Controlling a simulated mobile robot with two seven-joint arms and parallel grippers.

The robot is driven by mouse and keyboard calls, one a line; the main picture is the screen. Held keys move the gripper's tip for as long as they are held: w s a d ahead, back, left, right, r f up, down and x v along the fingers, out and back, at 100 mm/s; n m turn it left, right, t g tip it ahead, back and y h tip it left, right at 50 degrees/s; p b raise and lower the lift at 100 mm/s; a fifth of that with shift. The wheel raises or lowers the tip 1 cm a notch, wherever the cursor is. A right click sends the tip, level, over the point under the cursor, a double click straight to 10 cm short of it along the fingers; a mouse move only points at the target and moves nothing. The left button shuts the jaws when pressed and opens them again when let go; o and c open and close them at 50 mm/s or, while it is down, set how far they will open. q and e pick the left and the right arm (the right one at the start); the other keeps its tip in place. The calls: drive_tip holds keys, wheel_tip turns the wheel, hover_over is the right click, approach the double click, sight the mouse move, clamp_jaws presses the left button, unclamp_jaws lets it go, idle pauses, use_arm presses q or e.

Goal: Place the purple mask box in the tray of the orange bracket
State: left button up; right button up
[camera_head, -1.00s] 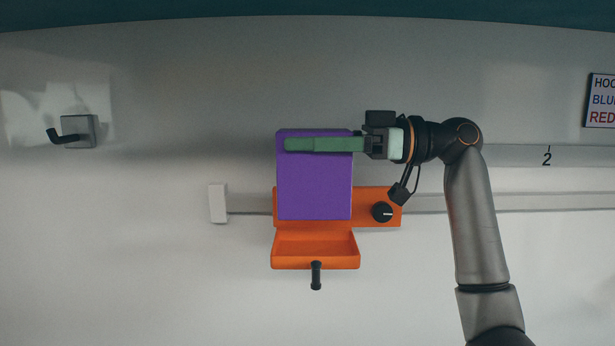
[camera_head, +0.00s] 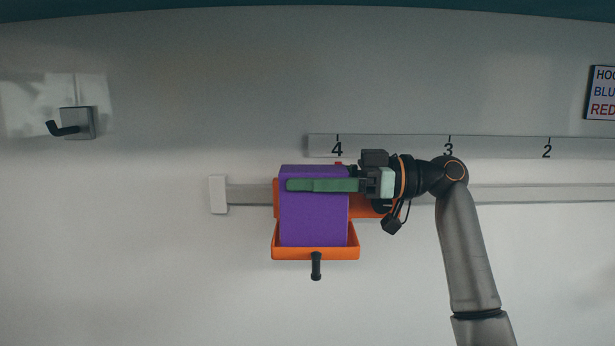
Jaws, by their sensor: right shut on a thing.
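The purple mask box (camera_head: 314,222) stands upright at the orange bracket, its lower end down behind the front lip of the orange tray (camera_head: 316,254). Whether it rests on the tray floor is hidden. The orange bracket (camera_head: 361,207) shows behind and to the right of the box, mounted on a wall rail. My right gripper (camera_head: 325,185) comes in from the right and is shut on the box near its top, one long green finger lying across the front face. The other finger is hidden behind the box. My left gripper is not in view.
A black handle (camera_head: 316,266) sticks out below the tray. The horizontal rail (camera_head: 540,193) ends at a white stop (camera_head: 218,194) on the left. A numbered strip (camera_head: 400,146) runs above. A grey hook (camera_head: 77,123) is at far left, a sign (camera_head: 602,92) at far right.

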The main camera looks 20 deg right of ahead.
drive_tip(key=shift+f, duration=0.1)
drive_tip(key=o, duration=1.5)
drive_tip(key=b+v, duration=0.1)
drive_tip(key=v, duration=1.1)
drive_tip(key=shift+r+b, duration=0.2)
drive_tip(key=shift+b, duration=0.1)
